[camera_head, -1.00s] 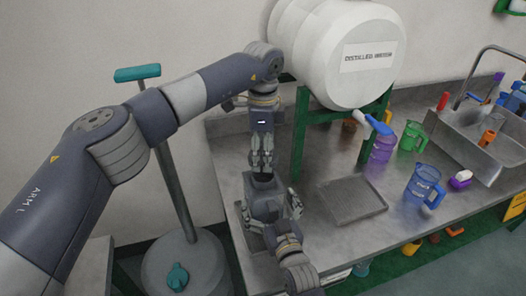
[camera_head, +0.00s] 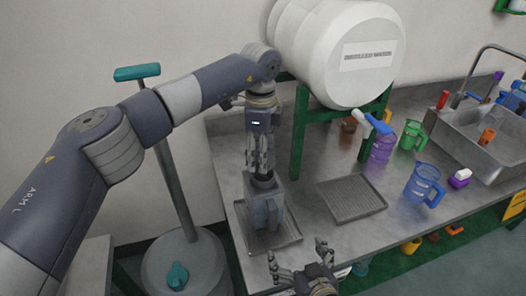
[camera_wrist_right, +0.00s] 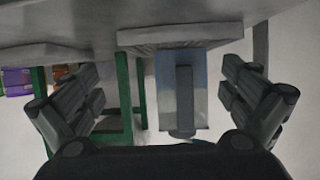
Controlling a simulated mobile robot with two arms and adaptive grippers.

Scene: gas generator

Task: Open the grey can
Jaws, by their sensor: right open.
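The grey can (camera_head: 264,207) stands upright on a metal tray (camera_head: 286,229) at the near left of the bench. It also shows upside down in the right wrist view (camera_wrist_right: 200,90), between my open fingers but farther off. My left gripper (camera_head: 261,170) points straight down over the can's top, fingertips at the dark neck or cap. The fingers hide most of the cap, so I cannot tell whether they grip it. My right gripper (camera_head: 300,255) is open and empty, apart from the can, in front and to its right. The right gripper's fingers show in the right wrist view (camera_wrist_right: 165,105).
A second, empty tray (camera_head: 351,199) lies to the right. A white distilled water barrel (camera_head: 335,50) rests on a green stand (camera_head: 299,130) behind. A blue jug (camera_head: 423,184), purple and green vessels and a sink (camera_head: 480,130) stand further right.

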